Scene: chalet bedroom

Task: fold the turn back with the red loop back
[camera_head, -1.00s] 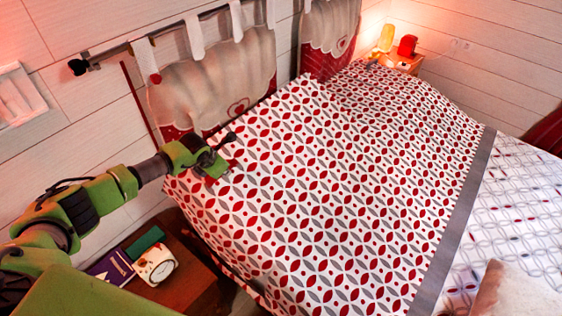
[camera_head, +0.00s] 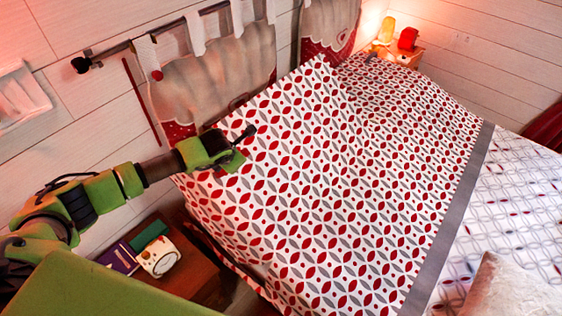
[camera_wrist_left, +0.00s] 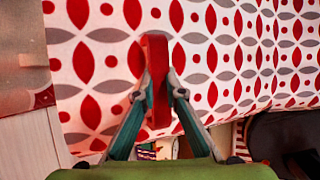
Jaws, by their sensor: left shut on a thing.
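The turn back (camera_head: 340,190) is white cloth with red and grey leaf shapes, spread over the bed. My left gripper (camera_head: 238,150) is at its left edge, near the wall. In the left wrist view, the gripper (camera_wrist_left: 164,88) is shut on the red loop (camera_wrist_left: 158,75), which stands between the two fingers against the patterned cloth (camera_wrist_left: 220,60). The cloth's left edge stands raised beside the gripper. My right gripper is not in view.
A wooden nightstand (camera_head: 185,285) with a white clock (camera_head: 157,256) and books (camera_head: 120,258) stands below my left arm. Curtains (camera_head: 215,85) hang from a rod behind the bed. A grey band (camera_head: 455,220) borders the cloth, with a pillow (camera_head: 510,290) at lower right.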

